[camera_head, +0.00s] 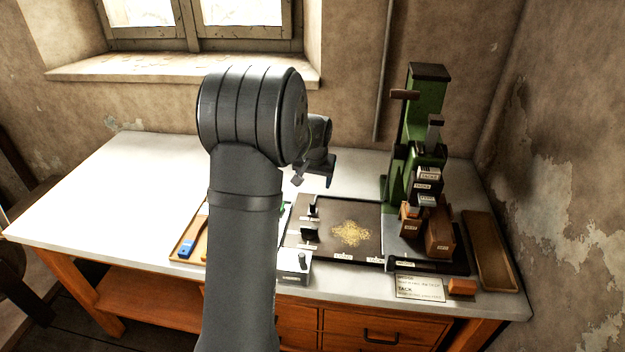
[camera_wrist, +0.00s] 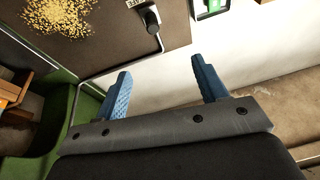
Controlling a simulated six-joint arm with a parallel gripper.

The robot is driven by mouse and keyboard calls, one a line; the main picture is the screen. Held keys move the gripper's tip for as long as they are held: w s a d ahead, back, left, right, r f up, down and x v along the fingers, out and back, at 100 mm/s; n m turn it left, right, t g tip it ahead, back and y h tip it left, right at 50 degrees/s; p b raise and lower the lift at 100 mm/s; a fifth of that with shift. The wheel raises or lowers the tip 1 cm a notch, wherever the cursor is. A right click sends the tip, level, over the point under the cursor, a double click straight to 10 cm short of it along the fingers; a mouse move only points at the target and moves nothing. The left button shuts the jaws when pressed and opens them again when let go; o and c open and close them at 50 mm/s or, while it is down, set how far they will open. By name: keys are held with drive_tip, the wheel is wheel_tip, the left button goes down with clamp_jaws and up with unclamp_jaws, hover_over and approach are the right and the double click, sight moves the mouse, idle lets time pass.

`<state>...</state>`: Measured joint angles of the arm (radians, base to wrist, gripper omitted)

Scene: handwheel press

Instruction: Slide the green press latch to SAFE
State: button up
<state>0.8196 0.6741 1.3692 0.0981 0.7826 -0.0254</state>
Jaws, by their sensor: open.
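The green press (camera_head: 425,105) stands upright at the back right of the table in the head view. Part of its green base (camera_wrist: 92,108) shows at the left of the wrist view. I cannot make out the latch or a SAFE mark on it with certainty. A small green piece in a pale frame shows at the top of the wrist view (camera_wrist: 212,6); I cannot tell whether it is the latch. My gripper (camera_wrist: 162,82) is open with nothing between its blue fingers. In the head view it is left of the press, partly hidden by my arm.
Stacked labelled blocks (camera_head: 427,186) stand before the press. A wooden tray (camera_head: 490,250) lies at right. The table's left part is clear.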

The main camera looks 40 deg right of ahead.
sight(313, 203)
drive_tip(key=shift+w+f+n+g, duration=0.35)
drive_tip(key=shift+f+n+g, duration=0.05)
drive_tip(key=shift+f, duration=0.1)
wheel_tip(313, 203, down, 10)
drive_tip(key=shift+r, duration=0.15)
drive_tip(key=shift+c, duration=0.3)
drive_tip(key=c, duration=1.1)
